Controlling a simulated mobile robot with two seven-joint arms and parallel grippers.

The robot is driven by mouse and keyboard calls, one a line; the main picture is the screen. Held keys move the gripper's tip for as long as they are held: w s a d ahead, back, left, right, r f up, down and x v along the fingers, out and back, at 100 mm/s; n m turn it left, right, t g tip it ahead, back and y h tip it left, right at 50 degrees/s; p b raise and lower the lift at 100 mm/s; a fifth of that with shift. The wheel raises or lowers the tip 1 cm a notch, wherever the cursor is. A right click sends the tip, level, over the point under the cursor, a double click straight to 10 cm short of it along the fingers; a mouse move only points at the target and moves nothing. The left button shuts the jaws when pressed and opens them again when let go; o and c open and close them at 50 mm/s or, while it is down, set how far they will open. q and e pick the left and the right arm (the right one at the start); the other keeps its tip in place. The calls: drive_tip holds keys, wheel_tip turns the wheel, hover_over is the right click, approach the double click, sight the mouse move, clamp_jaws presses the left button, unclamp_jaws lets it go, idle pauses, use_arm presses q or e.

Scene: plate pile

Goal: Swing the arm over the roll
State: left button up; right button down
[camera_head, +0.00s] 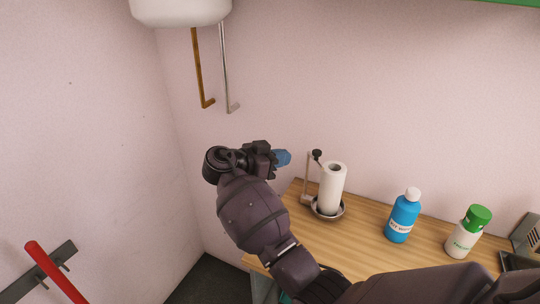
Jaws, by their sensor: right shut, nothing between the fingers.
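A white paper roll (331,190) stands upright on a holder with a round metal base (328,214) on the wooden counter. The holder's thin upright arm (308,176), with a dark knob (317,155) at its top, stands just left of the roll. My right gripper (284,158) is shut, with blue fingertips pointing right. In the picture it lies a little left of the knob, with a gap between them, and near the knob's height. Nothing shows between its fingers. My left gripper is out of view.
A blue bottle with a white cap (403,217) and a white bottle with a green cap (468,233) stand right of the roll. Two pipes (201,75) hang on the wall above. A red bar (52,270) is at lower left.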

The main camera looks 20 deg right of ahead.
sight(313, 153)
drive_tip(key=p+x, duration=0.2)
drive_tip(key=x, duration=0.5)
drive_tip(key=shift+d, duration=0.1)
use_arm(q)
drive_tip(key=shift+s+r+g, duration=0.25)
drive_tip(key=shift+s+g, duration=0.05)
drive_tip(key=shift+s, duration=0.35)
use_arm(e)
drive_tip(key=shift+d+f, duration=0.1)
drive_tip(key=shift+d, duration=0.2)
drive_tip(key=shift+w, duration=0.1)
